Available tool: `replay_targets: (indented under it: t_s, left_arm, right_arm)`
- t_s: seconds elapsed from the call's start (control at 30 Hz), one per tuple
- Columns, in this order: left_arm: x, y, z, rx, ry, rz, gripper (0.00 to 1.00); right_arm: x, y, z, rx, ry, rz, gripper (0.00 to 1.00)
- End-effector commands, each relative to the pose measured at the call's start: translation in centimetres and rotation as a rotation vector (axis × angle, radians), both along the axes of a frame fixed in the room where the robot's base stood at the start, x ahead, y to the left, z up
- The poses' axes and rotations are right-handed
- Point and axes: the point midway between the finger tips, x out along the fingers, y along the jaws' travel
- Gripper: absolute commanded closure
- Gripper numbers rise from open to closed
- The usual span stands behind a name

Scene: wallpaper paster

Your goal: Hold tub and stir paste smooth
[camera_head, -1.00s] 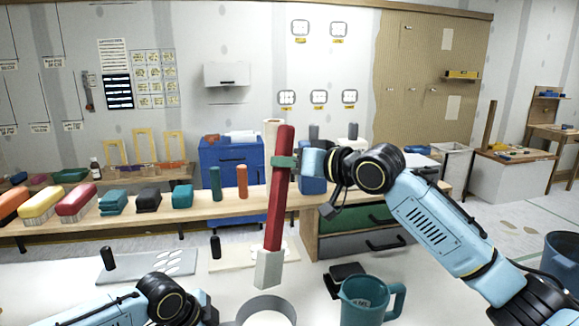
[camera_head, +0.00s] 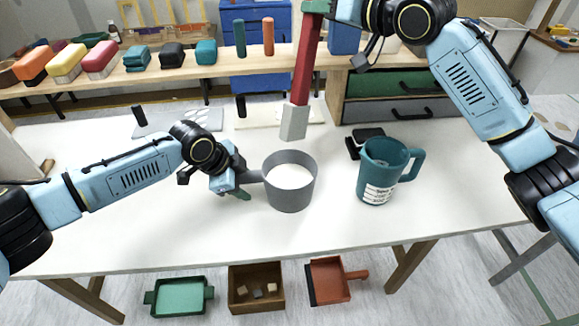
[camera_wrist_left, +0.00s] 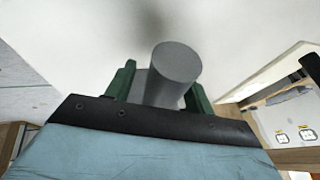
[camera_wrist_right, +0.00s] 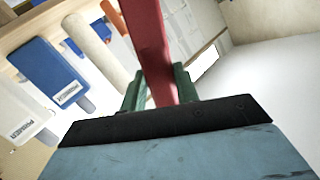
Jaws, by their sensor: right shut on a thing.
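The grey tub (camera_head: 290,197) stands on the white table with pale paste (camera_head: 289,177) inside. Its short handle (camera_head: 251,177) points left, and a grey cylinder (camera_wrist_left: 177,65), seemingly that handle, shows in the left wrist view. My left gripper (camera_head: 238,182) is around the handle, its green fingers open with gaps beside it. My right gripper (camera_head: 318,6) is shut on the red shaft of a stirring paddle (camera_head: 305,62), which also shows in the right wrist view (camera_wrist_right: 150,45). The paddle hangs slightly tilted, its pale block end (camera_head: 294,122) above and behind the tub, clear of the paste.
A grey tray (camera_head: 185,122) lies at the back left. A shelf (camera_head: 110,78) with brushes and cloths runs behind. Bins (camera_head: 180,297) sit below the front edge.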

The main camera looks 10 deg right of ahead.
Motion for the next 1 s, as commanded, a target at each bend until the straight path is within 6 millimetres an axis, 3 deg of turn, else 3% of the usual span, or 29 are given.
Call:
replay_targets:
  t_s: [0.27,0.7,1.0]
  left_arm:
    - [0.0,0.2,0.7,-0.003,-0.003,0.0,0.47]
    - [-2.0,3.5,8.2,-0.002,-0.005,0.0,0.47]
    - [-2.7,4.6,10.7,0.0,-0.002,0.001,0.47]
  right_arm:
    - [0.0,0.0,0.1,0.001,-0.002,0.0,1.0]
    - [0.0,0.0,0.1,0.001,-0.002,0.0,1.0]
    - [0.0,0.0,0.1,0.001,-0.002,0.0,1.0]
